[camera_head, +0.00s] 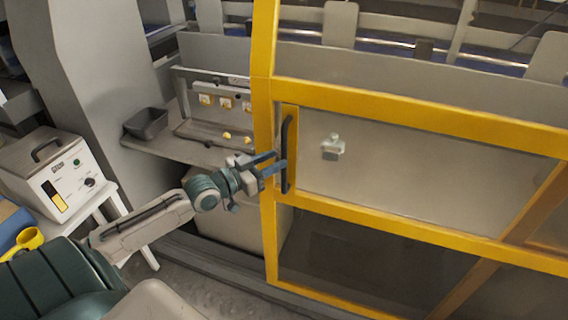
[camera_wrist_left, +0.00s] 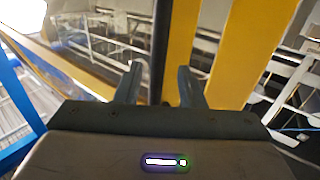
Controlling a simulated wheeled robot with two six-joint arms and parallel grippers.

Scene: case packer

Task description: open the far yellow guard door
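The yellow guard door (camera_head: 400,98) has a yellow frame with clear panels and looks shut against the yellow post (camera_head: 263,60). Its black upright handle (camera_head: 288,135) is on the door's left edge. My left gripper (camera_head: 281,160) is at the handle's middle, with its blue-grey fingers pointing at the door. In the left wrist view the handle (camera_wrist_left: 160,45) stands between the two spread fingertips of the left gripper (camera_wrist_left: 160,75), with a gap on each side. The fingers are open and not closed on it. My right gripper is out of view.
A white control box (camera_head: 60,180) stands on a white stand at the left. A dark grey bin (camera_head: 146,123) sits on a ledge behind my left arm. Grey floor shows below the arm.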

